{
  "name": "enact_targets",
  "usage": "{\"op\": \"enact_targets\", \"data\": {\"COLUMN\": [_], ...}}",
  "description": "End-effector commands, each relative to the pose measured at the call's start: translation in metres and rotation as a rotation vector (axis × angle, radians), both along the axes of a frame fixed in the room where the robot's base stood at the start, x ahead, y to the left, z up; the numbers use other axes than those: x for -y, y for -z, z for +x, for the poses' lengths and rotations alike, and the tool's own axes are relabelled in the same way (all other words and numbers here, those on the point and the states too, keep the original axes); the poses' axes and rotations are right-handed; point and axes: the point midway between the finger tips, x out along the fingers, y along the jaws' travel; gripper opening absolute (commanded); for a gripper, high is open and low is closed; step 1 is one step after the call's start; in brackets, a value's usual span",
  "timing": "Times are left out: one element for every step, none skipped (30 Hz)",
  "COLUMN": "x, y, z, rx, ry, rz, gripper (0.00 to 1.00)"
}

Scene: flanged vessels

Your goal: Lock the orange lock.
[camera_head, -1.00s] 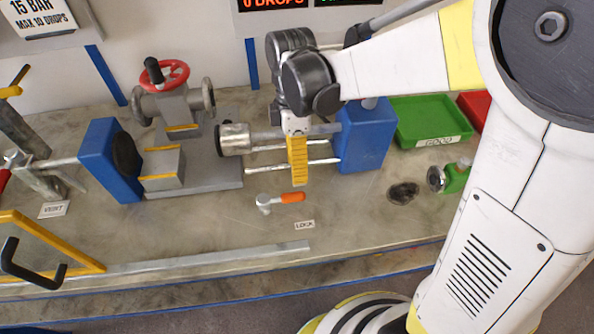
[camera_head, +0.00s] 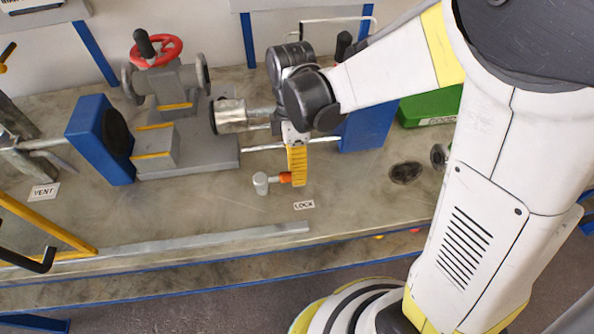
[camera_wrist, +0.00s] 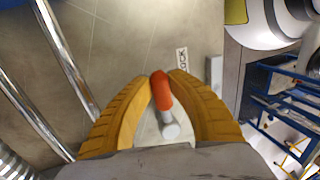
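The orange lock is a small lever on the bench. Its orange handle (camera_head: 286,178) joins a pale grey round pivot (camera_head: 261,183) on the left. My gripper (camera_head: 298,178) has yellow fingers and is down at the right end of the handle, partly hiding it in the head view. In the wrist view, the two fingertips (camera_wrist: 164,76) come in close on both sides of the orange handle (camera_wrist: 161,92), and my gripper appears shut on it. The pivot (camera_wrist: 170,130) shows between the fingers. A "LOCK" label (camera_head: 304,204) lies beside my gripper.
A grey flanged vessel with a red handwheel (camera_head: 158,50) stands behind. Blue blocks (camera_head: 101,140) and steel rods flank the vessel. A green tray (camera_head: 428,106) is at the back right.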

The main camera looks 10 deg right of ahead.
Motion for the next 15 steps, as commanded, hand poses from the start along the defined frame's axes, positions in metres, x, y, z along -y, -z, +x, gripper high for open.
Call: {"op": "enact_targets", "data": {"x": [0.0001,0.0001,0.0001,0.0001,0.0001,0.0002,0.0002,0.0002,0.0002,0.0002,0.0001,0.0001,0.0002,0.0002,0.0002], "y": [0.0003,0.0003,0.0004,0.0004,0.0005,0.0004,0.0005,0.0005,0.0005,0.0004,0.0005,0.0003,0.0004,0.0003,0.0002], "z": [-0.0002,-0.0002,-0.0002,-0.0002,-0.0002,-0.0003,-0.0005,-0.0005,-0.001,-0.0012,-0.0018,-0.0026,-0.0033,-0.0042,-0.0058], "rx": [0.0,0.0,0.0,0.0,0.0,0.0,0.0,0.0,0.0,0.0,0.0,0.0,0.0,0.0,0.0], "ry": [0.0,0.0,0.0,0.0,0.0,0.0,0.001,0.003,0.007,0.011,0.018,0.027,0.035,0.047,0.063], "rz": [0.0,0.0,0.0,0.0,0.0,0.0,0.0,0.0,0.0,0.0,0.0,0.0,0.001,0.0,0.001], "gripper": [0.0,0.0,0.0,0.0,0.0,0.0,0.0,0.0,0.0,0.0,0.0,0.0,0.0,0.0,0.0]}}
